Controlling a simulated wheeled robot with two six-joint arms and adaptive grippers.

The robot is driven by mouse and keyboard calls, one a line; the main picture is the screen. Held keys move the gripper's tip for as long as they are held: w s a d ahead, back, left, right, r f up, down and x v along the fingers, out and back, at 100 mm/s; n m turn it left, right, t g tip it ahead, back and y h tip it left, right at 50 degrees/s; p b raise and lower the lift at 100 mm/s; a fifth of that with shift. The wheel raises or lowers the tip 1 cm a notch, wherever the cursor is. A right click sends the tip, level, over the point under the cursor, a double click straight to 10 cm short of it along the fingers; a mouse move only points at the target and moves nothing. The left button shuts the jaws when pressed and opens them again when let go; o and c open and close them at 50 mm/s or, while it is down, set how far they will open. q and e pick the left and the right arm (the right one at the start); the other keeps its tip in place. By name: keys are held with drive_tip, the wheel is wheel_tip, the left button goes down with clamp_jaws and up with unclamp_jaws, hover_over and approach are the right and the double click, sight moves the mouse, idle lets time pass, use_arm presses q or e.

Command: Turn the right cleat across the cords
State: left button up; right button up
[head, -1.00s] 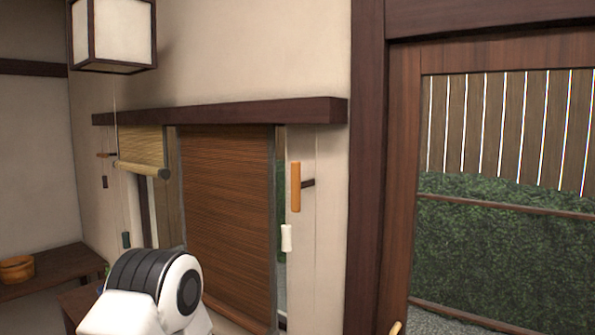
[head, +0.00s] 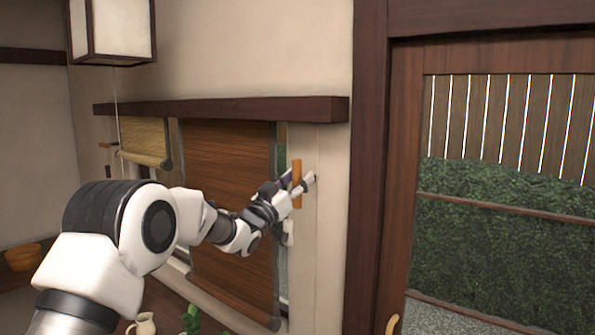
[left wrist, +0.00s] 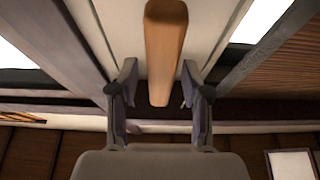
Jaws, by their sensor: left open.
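The right cleat (head: 297,186) is an orange wooden bar standing upright on the wall strip to the right of the brown blind (head: 225,190). It also shows in the left wrist view (left wrist: 163,50), running down from the top edge. My left gripper (head: 299,180) is open at the cleat, with a finger to either side of it. In the left wrist view, gaps show between the bar and both fingers of the gripper (left wrist: 158,85). A white cord pull (head: 288,236) hangs below, partly hidden by the gripper. The cords themselves are too thin to make out there. My right gripper is out of view.
A dark wooden rail (head: 220,111) runs above the blinds. A rolled, lighter blind (head: 144,140) hangs at left, and a paper lantern (head: 110,30) above it. A small jug (head: 143,324) and a green plant (head: 192,320) stand below. A door frame (head: 370,170) is at right.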

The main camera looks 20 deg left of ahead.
use_arm(q)
clamp_jaws()
